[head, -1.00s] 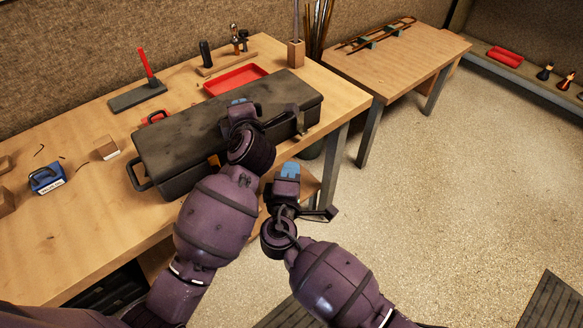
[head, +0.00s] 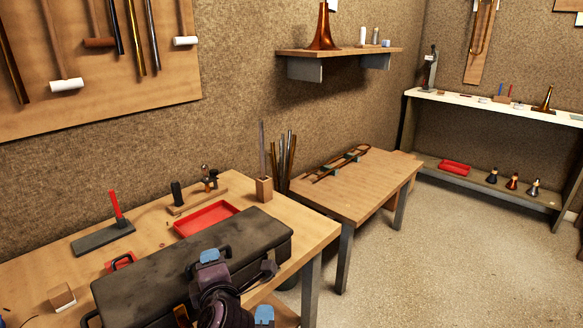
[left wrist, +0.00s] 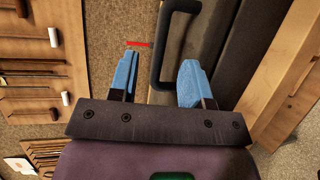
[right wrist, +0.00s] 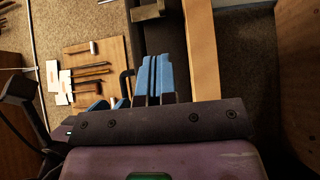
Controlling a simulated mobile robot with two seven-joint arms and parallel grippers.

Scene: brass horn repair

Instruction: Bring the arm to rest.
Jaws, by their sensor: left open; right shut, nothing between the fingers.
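My left gripper (head: 210,257) is over the lid of the dark toolbox (head: 140,275) in the head view. In the left wrist view its blue fingers (left wrist: 158,82) stand wide apart, with a black handle (left wrist: 158,50) showing between them; whether it touches them I cannot tell. My right gripper (head: 263,315) shows only as a blue piece at the bottom edge of the head view, just in front of the toolbox. In the right wrist view its blue fingers (right wrist: 154,80) are together with nothing between them. Both arms are mostly out of the head view.
The workbench (head: 230,193) carries a red tray (head: 207,219), a red-handled tool on a dark block (head: 103,238) and a wooden holder (head: 264,190). A second table (head: 360,185) stands beyond. Open floor (head: 400,270) lies to the right.

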